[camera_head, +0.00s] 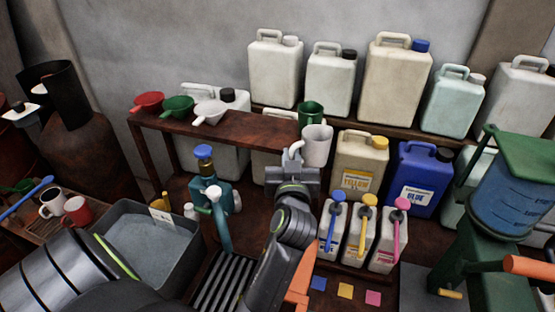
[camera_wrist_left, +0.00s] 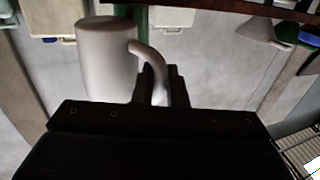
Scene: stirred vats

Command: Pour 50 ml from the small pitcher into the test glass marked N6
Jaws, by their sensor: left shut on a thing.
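The small pitcher is a pale grey-white cup with a curved handle (camera_head: 317,147); it also shows in the left wrist view (camera_wrist_left: 104,58). My left gripper (camera_head: 293,163) is shut on its handle, and the fingers show around the handle in the wrist view (camera_wrist_left: 160,88). The pitcher looks about upright, held up in front of the rusty shelf's right end. Its contents are hidden. I cannot make out a test glass marked N6 in either view. My right gripper is not in view.
The rusty shelf (camera_head: 235,130) carries red, green and white funnels and a green cup (camera_head: 311,112). Yellow (camera_head: 360,166) and blue (camera_head: 418,178) canisters stand right of the pitcher, with three pump bottles (camera_head: 362,238) below. A grey basin (camera_head: 150,250) is at lower left, a green-framed vat (camera_head: 510,195) at right.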

